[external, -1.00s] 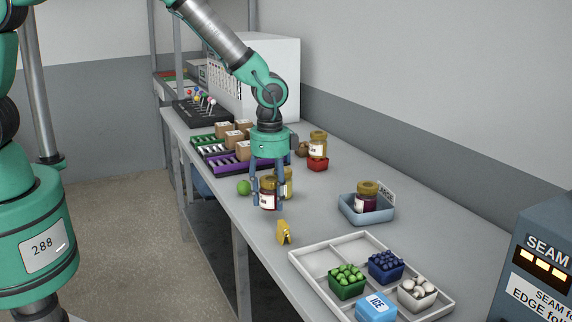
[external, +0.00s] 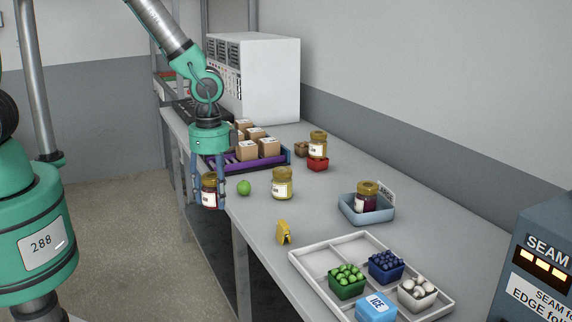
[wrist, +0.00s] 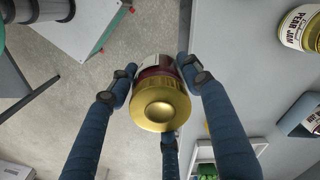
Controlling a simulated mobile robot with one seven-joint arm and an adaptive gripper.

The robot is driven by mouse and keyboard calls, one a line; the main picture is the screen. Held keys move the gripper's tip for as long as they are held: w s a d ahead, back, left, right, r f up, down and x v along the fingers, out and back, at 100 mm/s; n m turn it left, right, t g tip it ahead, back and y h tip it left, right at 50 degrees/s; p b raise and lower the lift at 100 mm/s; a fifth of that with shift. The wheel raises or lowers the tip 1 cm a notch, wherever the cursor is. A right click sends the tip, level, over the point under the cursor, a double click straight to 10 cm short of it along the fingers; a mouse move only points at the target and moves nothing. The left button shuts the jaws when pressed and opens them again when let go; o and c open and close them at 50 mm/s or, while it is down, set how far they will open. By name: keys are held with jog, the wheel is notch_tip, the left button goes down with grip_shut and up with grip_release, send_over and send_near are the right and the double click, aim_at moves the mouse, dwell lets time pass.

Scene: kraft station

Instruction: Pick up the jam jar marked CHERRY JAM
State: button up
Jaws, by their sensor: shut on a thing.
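A jam jar with dark red contents, a white label and a gold lid (external: 210,190) is held upright in my gripper (external: 209,192). Its label is too small to read. My gripper is shut on it near the table's left edge. In the wrist view the jar (wrist: 159,105) sits between three blue fingers, lid toward the camera, with floor and table edge below it. Another dark jar (external: 366,198) stands in a blue-grey tray (external: 352,215). A pale jar (external: 282,184) stands on the table; a jar marked PEAR JAM (wrist: 302,30) shows in the wrist view.
A green ball (external: 244,188) and a yellow object (external: 283,233) lie near the table's left edge. A jar (external: 318,145) stands on a red holder. Cartons sit on a purple rack (external: 262,163). A divided white tray (external: 318,258) holds several small containers at the front.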

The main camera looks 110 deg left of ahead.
jog(key=shift+s+d+r, duration=0.1)
jog(key=shift+s+d, duration=0.15)
jog(key=shift+s, duration=0.15)
